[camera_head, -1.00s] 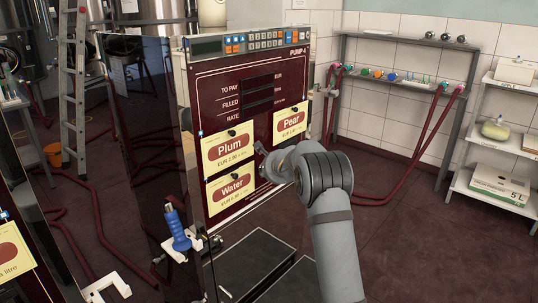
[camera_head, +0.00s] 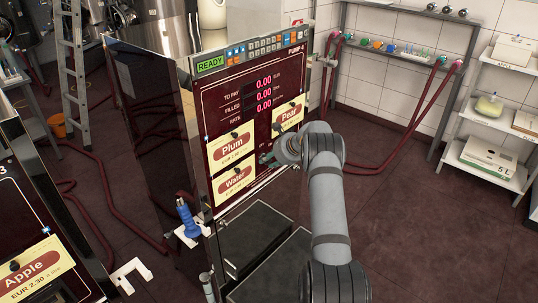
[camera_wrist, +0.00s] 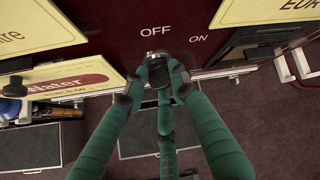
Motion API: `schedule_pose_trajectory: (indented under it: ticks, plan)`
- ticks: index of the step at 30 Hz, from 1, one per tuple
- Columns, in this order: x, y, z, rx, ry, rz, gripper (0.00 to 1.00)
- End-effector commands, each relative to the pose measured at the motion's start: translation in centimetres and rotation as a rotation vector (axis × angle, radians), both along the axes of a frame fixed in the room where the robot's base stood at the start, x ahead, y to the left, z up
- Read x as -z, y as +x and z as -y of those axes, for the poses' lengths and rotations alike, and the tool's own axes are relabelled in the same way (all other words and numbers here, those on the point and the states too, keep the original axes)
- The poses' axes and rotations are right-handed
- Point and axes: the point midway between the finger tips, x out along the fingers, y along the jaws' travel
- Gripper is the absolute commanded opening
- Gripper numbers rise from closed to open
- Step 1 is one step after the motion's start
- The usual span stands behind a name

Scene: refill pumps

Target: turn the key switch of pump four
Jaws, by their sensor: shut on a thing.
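Pump four (camera_head: 215,125) has a dark red front panel, and its top display reads READY with red 0.00 figures lit. In the wrist view, the small metal key switch (camera_wrist: 156,57) sits on the panel just below the words OFF and ON, and OFF lies almost straight above it. My gripper (camera_wrist: 155,78) has green fingers with dark tips, shut on the key switch. In the head view, my gripper (camera_head: 268,158) is at the panel's lower right, partly behind my wrist. The key is hidden there, and its lower part is covered by the fingertips in the wrist view.
Plum (camera_head: 231,148), Water (camera_head: 236,182) and Pear (camera_head: 288,115) signs surround the gripper closely. A blue-handled nozzle (camera_head: 187,218) hangs at the pump's left edge. Dark platforms (camera_head: 253,236) stand below. Another pump with an Apple sign (camera_head: 36,275) is at left.

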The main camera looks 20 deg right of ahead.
Motion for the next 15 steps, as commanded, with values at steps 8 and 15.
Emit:
schedule_pose_trajectory:
  ticks: [8,15]
  plan:
    - [0.43,-0.47,1.11,0.014,-0.001,-0.008,0.00]
    - [0.50,-0.51,1.08,0.013,-0.001,-0.010,0.32]
